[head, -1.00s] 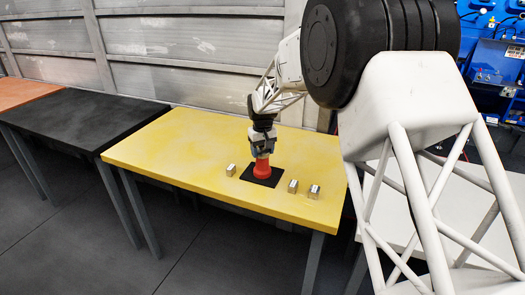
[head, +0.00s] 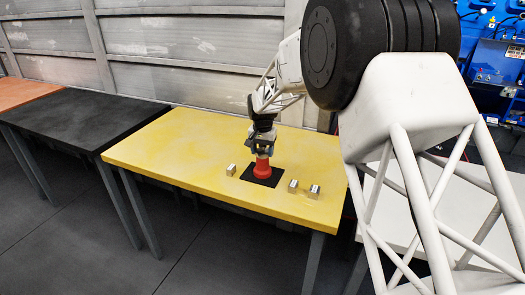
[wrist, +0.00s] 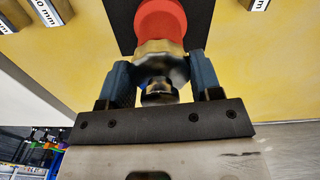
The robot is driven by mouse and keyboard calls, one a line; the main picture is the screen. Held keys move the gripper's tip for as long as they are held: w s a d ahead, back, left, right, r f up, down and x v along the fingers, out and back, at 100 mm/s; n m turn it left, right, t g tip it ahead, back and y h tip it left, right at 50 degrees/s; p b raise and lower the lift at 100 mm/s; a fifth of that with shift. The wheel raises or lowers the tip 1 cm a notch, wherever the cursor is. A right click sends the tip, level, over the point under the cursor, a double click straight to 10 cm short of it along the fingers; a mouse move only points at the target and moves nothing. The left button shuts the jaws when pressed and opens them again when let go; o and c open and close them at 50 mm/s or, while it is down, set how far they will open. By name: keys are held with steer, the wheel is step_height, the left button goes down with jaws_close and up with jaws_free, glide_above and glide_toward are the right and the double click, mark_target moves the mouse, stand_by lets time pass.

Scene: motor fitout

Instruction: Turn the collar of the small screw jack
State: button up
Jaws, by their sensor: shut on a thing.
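The small screw jack has a red body (head: 262,169) and stands upright on a black mat (head: 277,173) on the yellow table. In the wrist view the red body (wrist: 160,18) is at the top, with a brass-coloured, faceted collar (wrist: 160,50) below it. A dark metal screw head (wrist: 158,92) shows nearer the camera. My gripper (head: 263,149) points down over the jack. In the wrist view my gripper (wrist: 160,62) has a blue finger on each side of the collar and is shut on it. The fingertip contact is partly hidden.
One small metal block (head: 231,169) stands left of the mat, and two more blocks (head: 293,186) (head: 314,191) stand to its right. A block's label (wrist: 46,12) in the wrist view reads partly "0 mm". The table's left and back (head: 185,140) are clear.

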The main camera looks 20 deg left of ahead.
stand_by(0.3)
steer(key=o, duration=0.9)
steer(key=shift+r, duration=3.9)
steer(key=shift+d, duration=0.1)
